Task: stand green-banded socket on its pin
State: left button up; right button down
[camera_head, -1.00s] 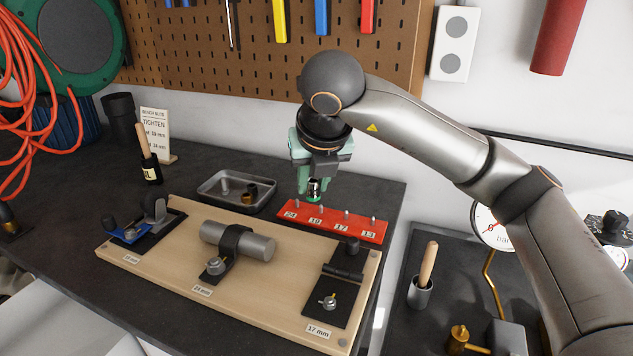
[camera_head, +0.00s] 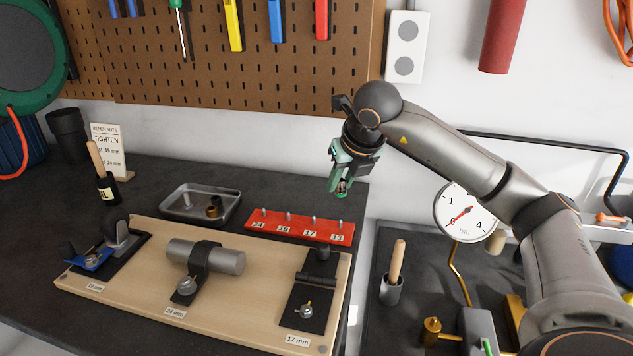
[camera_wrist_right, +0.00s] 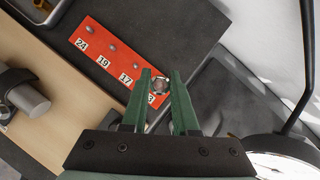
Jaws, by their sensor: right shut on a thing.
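The green-banded socket (camera_head: 341,191) is a small metal socket held at the fingertips of my right gripper (camera_head: 340,184). In the right wrist view the socket (camera_wrist_right: 161,86) shows end-on between the two green fingers (camera_wrist_right: 163,92). It is in the air above the right end of the red pin rack (camera_head: 297,231), apart from it. The rack has upright pins marked 24, 19, 17 and 13, all visibly bare in the head view. In the wrist view, the fingers and socket cover the 13 pin and part of its label. My left gripper is not in view.
A metal tray (camera_head: 201,220) with small parts stands left of the rack. A wooden board (camera_head: 140,290) with clamped fixtures lies in front. A bottle with a brush (camera_head: 107,188) stands farther left. The bench's right edge is close to the rack's right end.

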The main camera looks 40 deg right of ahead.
aim_at(344, 196)
jog(key=shift+d+f+b, duration=0.2)
jog(key=shift+f+b, duration=0.7)
jog(key=shift+f, duration=0.15)
jog(key=shift+f+b, duration=0.7)
jog(key=shift+f, duration=0.2)
jog(key=shift+f+b, duration=0.45)
jog(key=shift+f, duration=0.1)
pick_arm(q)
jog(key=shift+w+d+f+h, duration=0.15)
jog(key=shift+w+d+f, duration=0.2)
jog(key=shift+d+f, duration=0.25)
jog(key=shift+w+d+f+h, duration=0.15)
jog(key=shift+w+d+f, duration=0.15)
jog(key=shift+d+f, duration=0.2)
pick_arm(e)
jog(key=shift+f, duration=0.1)
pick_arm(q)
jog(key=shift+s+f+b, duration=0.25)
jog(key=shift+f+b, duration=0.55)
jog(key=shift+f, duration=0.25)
pick_arm(e)
jog(key=shift+f, duration=0.8)
